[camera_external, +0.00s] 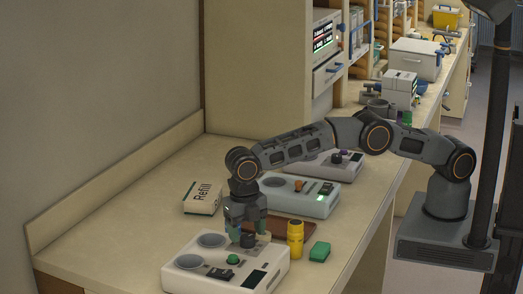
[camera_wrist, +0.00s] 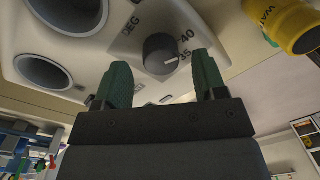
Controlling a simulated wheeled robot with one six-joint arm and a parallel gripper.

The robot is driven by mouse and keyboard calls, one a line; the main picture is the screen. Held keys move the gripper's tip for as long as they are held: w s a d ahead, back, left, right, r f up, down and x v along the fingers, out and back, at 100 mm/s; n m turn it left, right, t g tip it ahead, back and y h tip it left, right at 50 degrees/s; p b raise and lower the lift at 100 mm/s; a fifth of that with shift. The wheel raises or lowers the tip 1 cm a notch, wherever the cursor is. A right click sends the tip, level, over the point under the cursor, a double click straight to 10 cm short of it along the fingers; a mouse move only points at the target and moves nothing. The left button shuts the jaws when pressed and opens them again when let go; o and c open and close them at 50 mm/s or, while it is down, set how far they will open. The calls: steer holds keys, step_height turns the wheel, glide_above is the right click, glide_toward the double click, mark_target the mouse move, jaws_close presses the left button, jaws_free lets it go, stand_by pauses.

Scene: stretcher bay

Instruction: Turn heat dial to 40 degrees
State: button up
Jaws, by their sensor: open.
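The heat dial (camera_wrist: 160,52) is a dark round knob on the cream front device (camera_external: 184,281). In the wrist view, its white pointer line aims close to the "35" mark, with "40" printed just above that and "DEG" to the left. My gripper (camera_wrist: 162,75) is open, with its green fingertips on either side of the dial at its lower edge. I cannot tell whether they touch it. In the external view, my gripper (camera_external: 248,232) points down over the device, and the dial (camera_external: 248,241) shows between the fingers.
A yellow bottle (camera_external: 295,238) and a green block (camera_external: 320,252) stand right of the device. A brown board (camera_external: 290,226) lies behind it. A "Refill" box (camera_external: 202,197) is at back left. Another similar device (camera_external: 315,207) stands farther back. The bench's left part is clear.

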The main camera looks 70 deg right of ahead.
mark_target(245, 238)
step_height(245, 238, up, 12)
steer(key=p, duration=0.4)
steer(key=shift+w+a, duration=0.15)
steer(key=shift+a, duration=0.05)
steer(key=shift+f, duration=0.1)
